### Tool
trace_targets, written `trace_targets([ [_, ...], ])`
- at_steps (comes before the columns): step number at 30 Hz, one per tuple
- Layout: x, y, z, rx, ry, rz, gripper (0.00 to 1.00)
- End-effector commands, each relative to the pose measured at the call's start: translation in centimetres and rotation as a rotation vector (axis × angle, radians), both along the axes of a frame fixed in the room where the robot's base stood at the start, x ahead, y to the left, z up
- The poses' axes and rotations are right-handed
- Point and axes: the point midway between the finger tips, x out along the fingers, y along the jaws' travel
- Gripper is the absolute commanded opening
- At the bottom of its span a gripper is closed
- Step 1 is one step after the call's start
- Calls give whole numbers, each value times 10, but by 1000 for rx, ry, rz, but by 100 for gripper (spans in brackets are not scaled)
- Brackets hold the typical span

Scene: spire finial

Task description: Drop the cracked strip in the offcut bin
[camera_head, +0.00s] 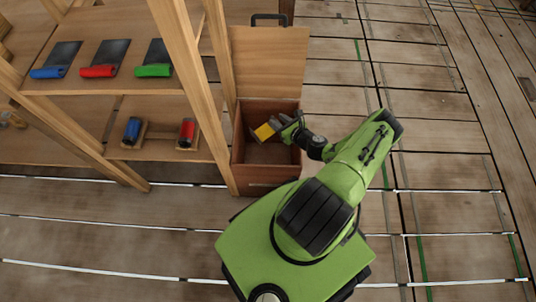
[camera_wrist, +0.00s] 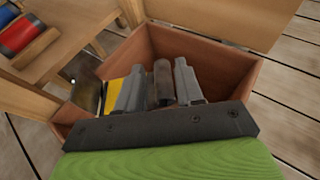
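The offcut bin (camera_head: 268,181) is a brown wooden box with its lid (camera_head: 270,62) raised at the back. It also shows in the wrist view (camera_wrist: 210,52). My gripper (camera_head: 279,124) is over the bin's opening. In the wrist view its two grey fingers (camera_wrist: 160,82) close on a brown-grey rolled piece (camera_wrist: 163,80), which I take for the cracked strip. A yellow part (camera_wrist: 115,94) and a dark sheet show beside the left finger; the yellow also shows in the head view (camera_head: 264,131). The fingers hide how these parts join. No crack can be made out.
A wooden shelf rack (camera_head: 60,107) stands left of the bin. Its upper shelf bears dark sheets with blue, red and green rolls; the lower shelf bears a blue (camera_head: 132,130) and a red roll (camera_head: 187,131) on wooden holders. The plank floor right of the bin is clear.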

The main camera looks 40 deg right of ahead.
Motion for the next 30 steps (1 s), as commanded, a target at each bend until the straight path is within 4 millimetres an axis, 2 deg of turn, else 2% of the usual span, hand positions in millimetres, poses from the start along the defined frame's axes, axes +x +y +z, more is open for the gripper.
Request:
trace_targets([
  [1,0,0,0,0,0,0,45],
  [4,0,0,0,0,0,0,59],
  [14,-6,0,2,0,4,0,59],
  [17,-22,-2,11,2,4,-3,59],
  [27,-110,-6,48,0,4,-4,59],
  [30,-129,-6,56,1,1,-4,59],
])
